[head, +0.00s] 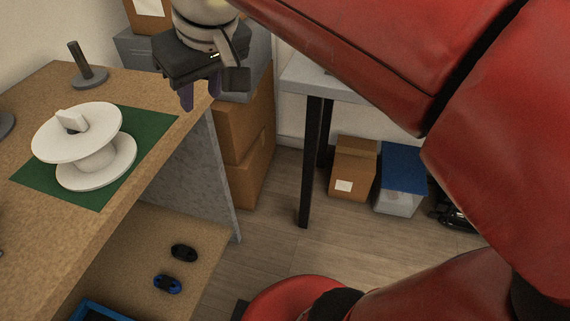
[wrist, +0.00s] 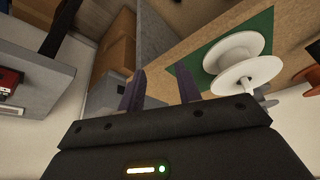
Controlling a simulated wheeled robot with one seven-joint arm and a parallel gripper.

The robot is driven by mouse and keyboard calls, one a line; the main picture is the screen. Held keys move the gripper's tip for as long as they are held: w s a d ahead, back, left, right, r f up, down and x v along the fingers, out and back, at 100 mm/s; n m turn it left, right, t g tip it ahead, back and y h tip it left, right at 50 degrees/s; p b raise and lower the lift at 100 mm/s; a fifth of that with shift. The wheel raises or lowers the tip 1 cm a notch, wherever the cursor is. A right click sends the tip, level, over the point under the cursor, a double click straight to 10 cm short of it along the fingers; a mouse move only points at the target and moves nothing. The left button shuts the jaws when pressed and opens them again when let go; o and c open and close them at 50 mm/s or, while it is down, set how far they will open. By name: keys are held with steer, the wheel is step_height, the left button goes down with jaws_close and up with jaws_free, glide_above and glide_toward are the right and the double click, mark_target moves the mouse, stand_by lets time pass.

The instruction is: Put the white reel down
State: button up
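The white reel (head: 90,150) stands on the green mat (head: 154,124) on the wooden bench top, its flanges roughly level, with a small white block on its upper flange. It also shows in the wrist view (wrist: 238,62), to the right of the fingers and apart from them. The gripper is open and empty.
A dark peg on a round base (head: 88,78) stands at the bench's back. Cardboard boxes (head: 247,140) are stacked beyond the bench. A grey table (head: 325,88) stands to the right. Two small cable reels (head: 167,284) lie on the lower shelf. Floor between is clear.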

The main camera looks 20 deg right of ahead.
steer(key=s+d+f+m, duration=0.2)
steer(key=s+d+f, duration=0.2)
steer(key=f, duration=0.4)
steer(key=s+d+f+m+t+h, duration=0.1)
steer(key=s+d+f+m, duration=0.1)
steer(key=s+d+f, duration=0.3)
step_height(320, 180, down, 3)
steer(key=shift+s+h, duration=0.3)
steer(key=shift+s, duration=0.15)
